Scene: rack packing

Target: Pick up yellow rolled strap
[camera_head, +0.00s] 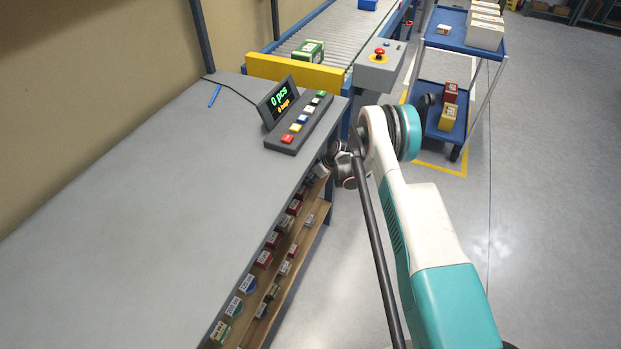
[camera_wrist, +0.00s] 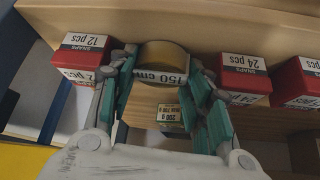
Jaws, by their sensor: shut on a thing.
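The yellow rolled strap (camera_wrist: 164,54), with a white "150 cm" label on its front, stands on the wooden shelf in the wrist view. My gripper (camera_wrist: 163,68) has one finger on each side of the strap and is shut on it. I cannot tell whether the strap is clear of the shelf. In the head view, my gripper (camera_head: 330,160) reaches in beside the table's right edge, and the strap cannot be made out there.
Red "SNAPS" boxes stand close on the left (camera_wrist: 82,58) and right (camera_wrist: 245,78) of the strap. A small "200 g" box (camera_wrist: 170,117) is on the level below. The grey tabletop (camera_head: 130,200) above the shelves is mostly bare, with a display and buttons (camera_head: 298,122) at its far end.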

